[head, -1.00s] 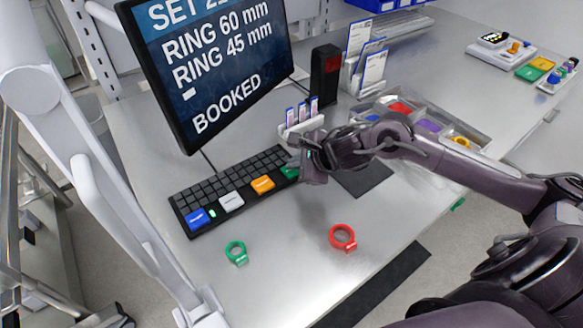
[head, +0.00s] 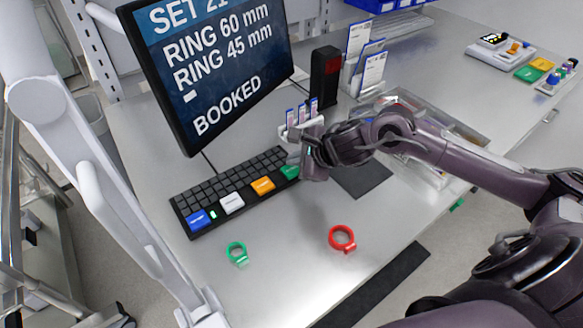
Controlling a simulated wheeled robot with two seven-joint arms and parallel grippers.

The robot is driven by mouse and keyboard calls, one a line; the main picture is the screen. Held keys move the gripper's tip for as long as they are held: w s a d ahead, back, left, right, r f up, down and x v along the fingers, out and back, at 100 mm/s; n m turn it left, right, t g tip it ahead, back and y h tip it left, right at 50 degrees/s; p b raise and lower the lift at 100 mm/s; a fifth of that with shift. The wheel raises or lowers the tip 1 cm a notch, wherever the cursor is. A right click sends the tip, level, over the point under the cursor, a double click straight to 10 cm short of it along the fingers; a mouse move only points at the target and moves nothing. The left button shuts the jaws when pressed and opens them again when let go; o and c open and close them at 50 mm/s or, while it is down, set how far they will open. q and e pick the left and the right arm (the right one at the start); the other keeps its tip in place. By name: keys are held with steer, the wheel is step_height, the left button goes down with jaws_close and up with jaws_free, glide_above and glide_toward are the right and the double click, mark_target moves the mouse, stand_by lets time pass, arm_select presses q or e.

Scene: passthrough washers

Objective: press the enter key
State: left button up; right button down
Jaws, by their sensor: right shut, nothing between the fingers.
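A black keyboard (head: 225,190) lies on the metal table below the monitor. Its front row has large blue (head: 198,220), white (head: 231,203), orange (head: 262,186) and green (head: 289,172) keys; their lettering is too small to read, so I cannot tell which is enter. My right gripper (head: 294,157) is shut and empty, at the keyboard's right end by the green key. It partly covers that end, and I cannot tell whether it touches the key. My left gripper is not in view.
The monitor (head: 215,70) stands behind the keyboard and reads "BOOKED". A green ring (head: 237,252) and a red ring (head: 342,238) lie in front. A black scanner-like post (head: 325,75), card holders (head: 368,70) and a parts tray (head: 455,122) are behind my right arm.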

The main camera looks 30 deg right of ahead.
mark_target(296, 171)
steer(key=shift+r+p, duration=1.5)
steer(key=shift+r, duration=1)
